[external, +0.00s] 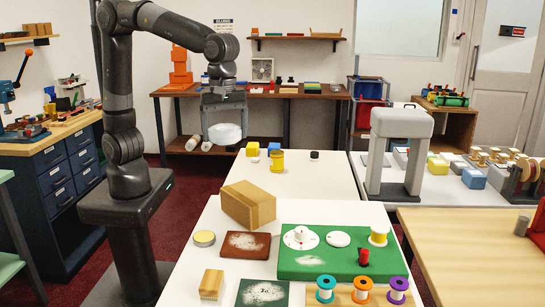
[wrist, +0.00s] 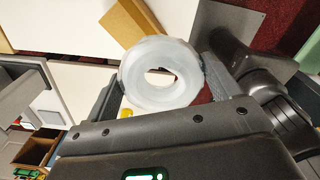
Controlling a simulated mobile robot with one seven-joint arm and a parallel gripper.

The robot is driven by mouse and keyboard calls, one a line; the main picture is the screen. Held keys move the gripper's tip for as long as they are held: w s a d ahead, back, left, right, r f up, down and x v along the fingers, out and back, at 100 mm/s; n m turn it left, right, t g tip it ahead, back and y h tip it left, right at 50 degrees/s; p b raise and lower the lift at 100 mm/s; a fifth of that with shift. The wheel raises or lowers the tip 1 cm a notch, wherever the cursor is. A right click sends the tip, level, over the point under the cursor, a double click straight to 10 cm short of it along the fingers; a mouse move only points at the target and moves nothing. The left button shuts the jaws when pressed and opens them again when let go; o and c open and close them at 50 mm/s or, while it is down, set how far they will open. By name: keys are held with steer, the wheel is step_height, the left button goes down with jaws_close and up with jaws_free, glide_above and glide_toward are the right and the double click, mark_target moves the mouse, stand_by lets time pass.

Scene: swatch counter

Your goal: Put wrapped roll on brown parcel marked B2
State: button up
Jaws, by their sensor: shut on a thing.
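My gripper (external: 224,112) is shut on the wrapped roll (external: 225,133), a thick whitish ring, and holds it in the air left of and above the white counter. In the wrist view the wrapped roll (wrist: 160,40) sits between my fingers, with its hole facing the camera. The brown parcel (external: 248,207) is a cardboard box on the near white counter, below and slightly right of the roll in the external view. It is apart from the roll, and its top looks clear. In the wrist view a brown box (wrist: 122,22) shows partly behind the roll. I cannot read a B2 mark.
A green board (external: 300,265) with white discs and a yellow spool lies right of the parcel. A dark red swatch (external: 246,245), a round tin (external: 204,238) and a small wooden block (external: 211,284) are nearby.

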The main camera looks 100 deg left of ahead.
steer(key=s+d+m, duration=0.1)
steer(key=s+d, duration=0.2)
steer(key=d, duration=0.3)
glide_above(248, 193)
step_height(248, 193, down, 12)
steer(key=shift+s+d, duration=0.1)
steer(key=shift+f, duration=2)
steer(key=shift+f, duration=0.1)
steer(key=o, duration=0.9)
